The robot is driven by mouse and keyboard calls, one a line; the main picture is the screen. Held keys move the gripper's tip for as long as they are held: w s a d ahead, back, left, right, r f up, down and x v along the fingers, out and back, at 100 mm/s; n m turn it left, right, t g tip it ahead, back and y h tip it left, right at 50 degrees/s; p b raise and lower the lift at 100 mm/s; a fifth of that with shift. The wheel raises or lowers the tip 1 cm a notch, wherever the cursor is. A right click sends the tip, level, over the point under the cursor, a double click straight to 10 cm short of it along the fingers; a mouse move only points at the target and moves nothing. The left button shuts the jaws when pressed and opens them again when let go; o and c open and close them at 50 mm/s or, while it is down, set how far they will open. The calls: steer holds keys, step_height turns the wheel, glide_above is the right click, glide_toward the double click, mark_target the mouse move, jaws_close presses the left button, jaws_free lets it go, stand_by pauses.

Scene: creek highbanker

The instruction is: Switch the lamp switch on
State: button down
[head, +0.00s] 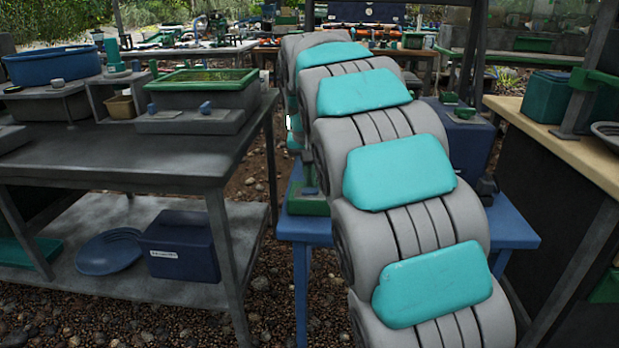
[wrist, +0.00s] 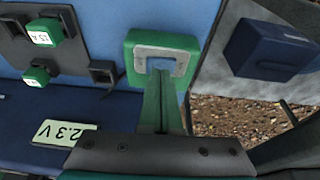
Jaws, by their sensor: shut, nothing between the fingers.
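In the wrist view a green block with a pale grey frame (wrist: 141,51) on its face sits on the blue surface; it looks like the lamp switch, but its lever position cannot be told. My gripper (wrist: 161,72) shows as narrow dark green fingers, shut with nothing between them. The fingertips overlap the grey frame in the picture; whether they touch it cannot be told. In the head view my grey arm with teal pads covers the middle, and my gripper and the switch are hidden behind it.
In the wrist view, green fuse-like blocks (wrist: 44,32) and a display reading 2.3 V (wrist: 62,133) lie left of the fingers. A dark blue box (wrist: 268,52) is at right. In the head view a blue table (head: 515,232) stands under my arm, between a grey workbench (head: 95,155) and a wooden-topped bench (head: 560,145).

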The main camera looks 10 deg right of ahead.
steer(key=w+a+p+v, duration=0.1)
steer(key=a+p+v, duration=0.1)
steer(key=v, duration=1.1)
steer(key=shift+w+r, duration=0.2)
steer(key=shift+w, duration=0.05)
steer(key=shift+a, duration=0.1)
steer(key=shift+s, duration=0.1)
steer(key=s+f+n+g+p, duration=0.1)
steer(key=s+f, duration=0.5)
steer(key=s, duration=0.7)
steer(key=s+d+f+n+g+p, duration=0.1)
steer(key=s+f, duration=0.6)
steer(key=s, duration=0.7)
steer(key=s+f+n+g+y+p, duration=0.1)
steer(key=s+f, duration=0.5)
steer(key=s, duration=0.7)
steer(key=shift+s+d+g+p, duration=0.25)
steer(key=shift+s+g+p, duration=0.1)
steer(key=shift+g+p, duration=0.6)
steer(key=shift+f, duration=0.15)
